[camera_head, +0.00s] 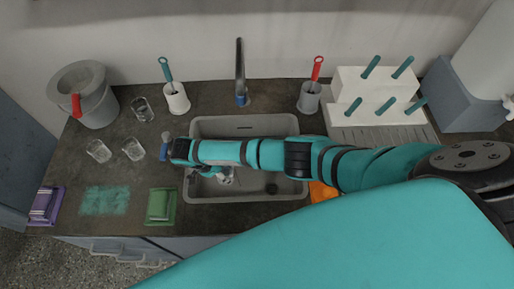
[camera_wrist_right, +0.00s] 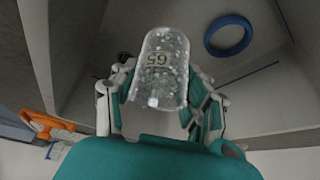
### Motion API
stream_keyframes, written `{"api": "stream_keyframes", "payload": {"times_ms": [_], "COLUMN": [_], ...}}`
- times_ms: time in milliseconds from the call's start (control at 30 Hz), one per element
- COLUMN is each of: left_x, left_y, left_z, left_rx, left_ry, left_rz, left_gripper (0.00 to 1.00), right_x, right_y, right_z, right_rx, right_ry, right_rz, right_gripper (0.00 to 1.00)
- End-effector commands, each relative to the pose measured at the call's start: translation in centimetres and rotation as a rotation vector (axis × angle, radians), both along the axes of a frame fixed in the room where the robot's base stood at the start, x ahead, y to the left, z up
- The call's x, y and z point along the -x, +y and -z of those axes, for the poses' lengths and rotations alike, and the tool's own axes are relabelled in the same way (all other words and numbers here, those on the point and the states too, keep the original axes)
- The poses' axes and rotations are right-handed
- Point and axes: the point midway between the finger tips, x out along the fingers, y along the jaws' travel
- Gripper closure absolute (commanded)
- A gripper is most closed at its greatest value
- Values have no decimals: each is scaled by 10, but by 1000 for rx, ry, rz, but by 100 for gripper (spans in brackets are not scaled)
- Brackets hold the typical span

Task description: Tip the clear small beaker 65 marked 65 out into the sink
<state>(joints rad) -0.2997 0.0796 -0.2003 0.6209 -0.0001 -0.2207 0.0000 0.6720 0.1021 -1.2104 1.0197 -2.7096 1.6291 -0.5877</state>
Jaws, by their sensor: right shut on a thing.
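The clear small beaker (camera_wrist_right: 163,60) marked 65 is in my right gripper, between its two fingers in the right wrist view. Drops or specks show on its glass, and its marking is readable. My right gripper (camera_head: 224,176) is shut on it, over the left part of the grey sink (camera_head: 290,124) in the head view. There the beaker is small and partly hidden by the gripper, so its exact tilt and contents cannot be told. My right arm crosses the sink and hides its middle. My left gripper is not in view.
Other clear glasses (camera_head: 98,150) stand left of the sink, near a grey bucket (camera_head: 90,98). The tap (camera_head: 240,72) rises behind the sink, between two brush holders (camera_head: 177,98) (camera_head: 309,98). A white peg rack (camera_head: 375,95) stands right.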

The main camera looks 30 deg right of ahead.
Motion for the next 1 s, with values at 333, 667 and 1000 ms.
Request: {"api": "stream_keyframes", "payload": {"times_ms": [333,667,1000], "left_x": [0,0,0], "left_y": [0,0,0], "left_z": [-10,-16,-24], "left_rx": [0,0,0], "left_ry": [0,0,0], "left_rz": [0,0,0], "left_gripper": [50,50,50], "right_x": [1,1,2], "right_y": [-4,-6,-10], "right_z": [-3,-4,-5], "right_rx": [-37,-73,-110], "right_ry": [-7,-14,-21], "right_rz": [0,1,2], "right_gripper": [93,93,93]}}
